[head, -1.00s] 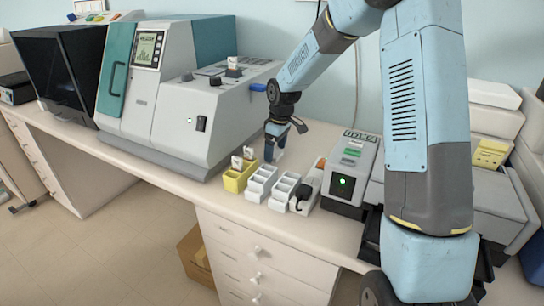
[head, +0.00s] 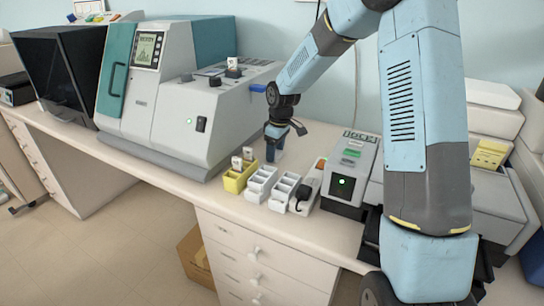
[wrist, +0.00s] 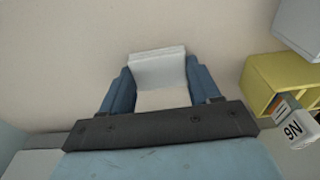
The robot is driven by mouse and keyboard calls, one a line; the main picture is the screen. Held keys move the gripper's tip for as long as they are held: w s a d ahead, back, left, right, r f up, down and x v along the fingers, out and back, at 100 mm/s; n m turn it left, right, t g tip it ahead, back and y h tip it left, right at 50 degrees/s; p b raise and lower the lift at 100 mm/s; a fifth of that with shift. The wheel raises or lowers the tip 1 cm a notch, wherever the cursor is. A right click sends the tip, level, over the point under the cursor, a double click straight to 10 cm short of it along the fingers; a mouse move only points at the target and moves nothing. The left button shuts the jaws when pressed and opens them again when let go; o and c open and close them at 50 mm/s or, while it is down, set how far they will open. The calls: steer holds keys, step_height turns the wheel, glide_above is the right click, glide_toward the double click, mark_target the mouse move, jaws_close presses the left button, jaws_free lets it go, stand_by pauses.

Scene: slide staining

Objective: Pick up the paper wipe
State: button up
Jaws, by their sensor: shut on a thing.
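The paper wipe (wrist: 157,70) is a white, flat-sided piece between the two blue fingers in the wrist view. My gripper (wrist: 159,84) is shut on it, with a finger against each side. In the head view my gripper (head: 273,154) points down at the bench top, behind the small racks. The wipe is hard to make out there, as the fingers mostly hide it. I cannot tell whether the wipe touches the bench.
A yellow slide rack (head: 237,180) with labelled slides stands close by; it also shows in the wrist view (wrist: 262,80). White trays (head: 260,184) and a grey device (head: 349,178) stand to its right. A large staining machine (head: 170,125) stands left. The bench front (head: 140,170) is clear.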

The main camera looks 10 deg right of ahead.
steer(key=shift+r, duration=0.1)
steer(key=shift+r, duration=0.25)
step_height(320, 180, up, 2)
steer(key=shift+r, duration=0.15)
steer(key=s+d+r, duration=0.6)
steer(key=s+r, duration=0.4)
steer(key=s, duration=0.2)
steer(key=shift+s, duration=0.3)
steer(key=shift+d, duration=0.1)
